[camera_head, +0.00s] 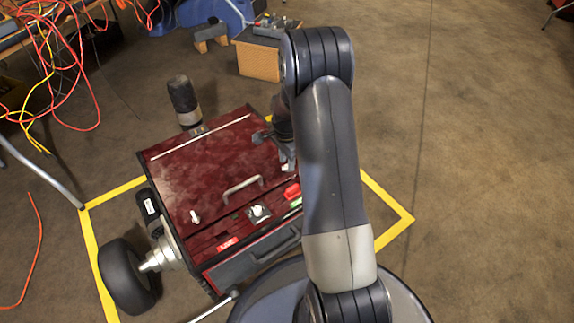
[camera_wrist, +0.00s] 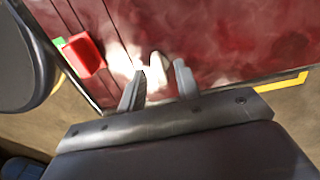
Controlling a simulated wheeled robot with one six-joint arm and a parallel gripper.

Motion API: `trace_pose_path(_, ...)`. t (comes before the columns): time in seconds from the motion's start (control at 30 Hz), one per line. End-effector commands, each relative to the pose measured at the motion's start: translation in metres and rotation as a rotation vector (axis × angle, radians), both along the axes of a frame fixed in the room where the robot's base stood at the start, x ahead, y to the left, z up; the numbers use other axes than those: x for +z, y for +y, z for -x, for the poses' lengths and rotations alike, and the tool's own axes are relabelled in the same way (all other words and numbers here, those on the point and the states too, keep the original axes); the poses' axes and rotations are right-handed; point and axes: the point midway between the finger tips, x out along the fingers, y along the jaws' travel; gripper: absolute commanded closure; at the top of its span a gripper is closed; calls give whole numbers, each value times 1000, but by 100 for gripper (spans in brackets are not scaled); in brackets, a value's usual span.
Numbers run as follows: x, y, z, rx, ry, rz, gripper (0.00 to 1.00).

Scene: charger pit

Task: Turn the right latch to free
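The dark red box (camera_head: 205,180) stands on the floor with its lid shut. The right latch (camera_wrist: 157,68), a small pale tab on the red lid, shows in the wrist view between the tips of my gripper (camera_wrist: 159,78). The two fingers are apart, one on each side of it; I cannot tell whether either touches it. In the head view my arm mostly hides that corner of the box. The left latch (camera_head: 195,216), a pale tab, stands near the lid's front left.
A metal handle (camera_head: 243,187) rises from the lid between the latches. A red block (camera_wrist: 85,54) sits beside the right latch. A silver knob (camera_head: 258,212) is on the front strip. A wheel (camera_head: 127,277) stands left of the box. Yellow floor tape (camera_head: 120,191) surrounds it.

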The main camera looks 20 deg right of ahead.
Motion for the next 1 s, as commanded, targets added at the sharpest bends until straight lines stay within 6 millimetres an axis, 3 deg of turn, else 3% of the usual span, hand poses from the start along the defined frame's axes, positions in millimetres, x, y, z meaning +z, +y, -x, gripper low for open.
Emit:
trace_pose_path(0.1, -9, 0, 1, 0, 1, 0, 68)
trace_pose_path(0.4, -9, 0, 0, 0, 0, 0, 68)
trace_pose_path(0.8, -9, 0, 0, 1, 0, 0, 100)
trace_pose_path(1.0, -9, 0, 0, 1, 0, 0, 100)
